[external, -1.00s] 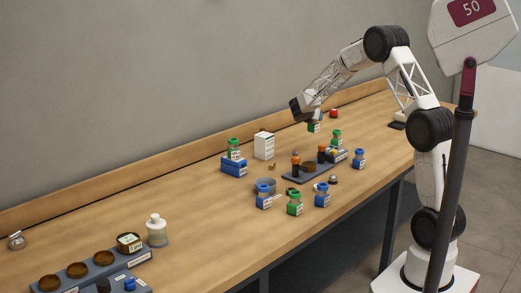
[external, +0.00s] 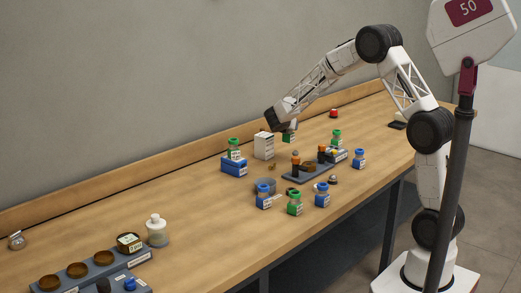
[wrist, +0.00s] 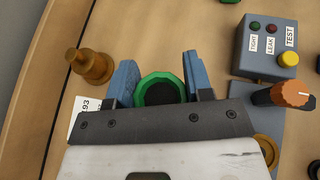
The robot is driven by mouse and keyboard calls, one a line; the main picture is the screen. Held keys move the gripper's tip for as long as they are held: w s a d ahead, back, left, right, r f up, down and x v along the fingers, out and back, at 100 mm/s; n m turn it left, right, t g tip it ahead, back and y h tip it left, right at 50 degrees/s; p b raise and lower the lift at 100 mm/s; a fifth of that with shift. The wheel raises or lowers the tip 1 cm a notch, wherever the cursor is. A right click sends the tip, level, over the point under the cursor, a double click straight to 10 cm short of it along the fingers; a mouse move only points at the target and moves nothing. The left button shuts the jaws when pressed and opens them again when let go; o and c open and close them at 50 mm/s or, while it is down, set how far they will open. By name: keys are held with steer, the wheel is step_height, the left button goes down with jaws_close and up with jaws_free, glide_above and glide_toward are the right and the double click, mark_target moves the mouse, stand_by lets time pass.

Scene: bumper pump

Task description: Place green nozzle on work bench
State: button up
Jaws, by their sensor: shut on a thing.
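My gripper (wrist: 160,76) has its two blue fingers shut on the green nozzle (wrist: 160,80), whose green ring and dark opening show between them in the wrist view. In the external view my gripper (external: 282,126) is at the far side of the work bench (external: 190,205), and the green nozzle (external: 289,138) shows just below it, beside the white box. I cannot tell whether the nozzle touches the bench. Other green-topped parts stand on the bench, one on a blue block (external: 234,168) and one near the front (external: 295,208).
A white box (external: 264,147) stands close to my gripper. A brass-coloured piece (wrist: 92,66) is left of the fingers. A grey test box (wrist: 268,48) with a yellow button and an orange knob (wrist: 289,94) are to the right. The bench's left middle is clear.

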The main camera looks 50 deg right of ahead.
steer(key=s+a+f+n+t+y, duration=0.1)
steer(key=s+a, duration=0.2)
steer(key=a, duration=1)
steer(key=s+a+n+t, duration=0.1)
steer(key=s+a, duration=0.3)
steer(key=a, duration=0.9)
steer(key=s+a+f+n+t+y, duration=0.1)
steer(key=s+a+n+t, duration=0.15)
steer(key=a, duration=1.05)
steer(key=s+a+f+n+t+y, duration=0.1)
steer(key=s+a+n+t+y, duration=0.1)
steer(key=s+a, duration=2.4)
steer(key=shift+s+a+f+n+y, duration=0.4)
steer(key=shift+s+n+y, duration=0.15)
steer(key=shift+s, duration=0.15)
steer(key=shift+w, duration=0.1)
steer(key=w+a+f, duration=0.1)
steer(key=w+a, duration=0.9)
steer(key=w, duration=0.2)
steer(key=shift+a+f, duration=0.25)
steer(key=shift+f, duration=0.1)
steer(key=shift+f, duration=1.65)
